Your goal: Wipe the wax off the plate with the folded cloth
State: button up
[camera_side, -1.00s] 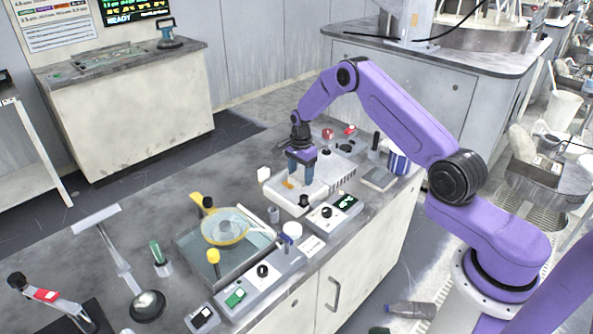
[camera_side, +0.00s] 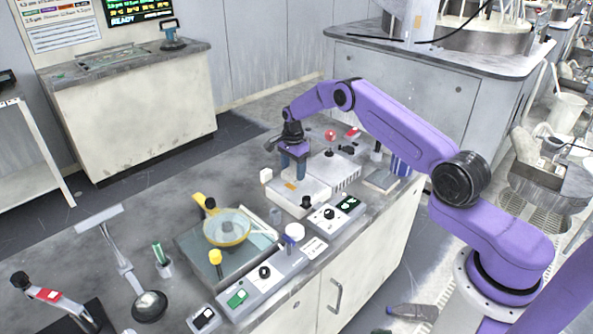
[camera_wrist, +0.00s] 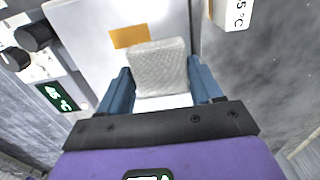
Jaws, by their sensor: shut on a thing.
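My gripper (camera_side: 293,168) is over the pale plate (camera_side: 312,192) of a heating unit, with its fingers pointing down. In the wrist view, my gripper (camera_wrist: 161,84) is shut on the folded cloth (camera_wrist: 160,66), a light grey woven pad between the two blue fingers. The orange wax patch (camera_wrist: 130,36) lies on the plate (camera_wrist: 95,22), just beyond the cloth's upper left edge in that view. The wax (camera_side: 290,186) shows as a small orange spot in the side view. The cloth is hard to make out there, and I cannot tell if it touches the plate.
A small white block (camera_side: 266,175) stands left of the plate. A control box with a green display (camera_side: 348,203) is in front of it.

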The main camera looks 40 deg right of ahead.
aim_at(287, 175)
jog(key=shift+s, duration=2.75)
jog(key=shift+w, duration=2.8)
jog(key=shift+a, duration=1.5)
jog(key=shift+s+a, duration=0.15)
jog(key=shift+s, duration=2.6)
jog(key=shift+w, duration=2.75)
jog(key=shift+s, duration=2.65)
jog(key=shift+w, duration=2.55)
notch_tip(287, 175, up, 2)
jog(key=shift+w+r, duration=0.1)
jog(key=shift+r, duration=2.95)
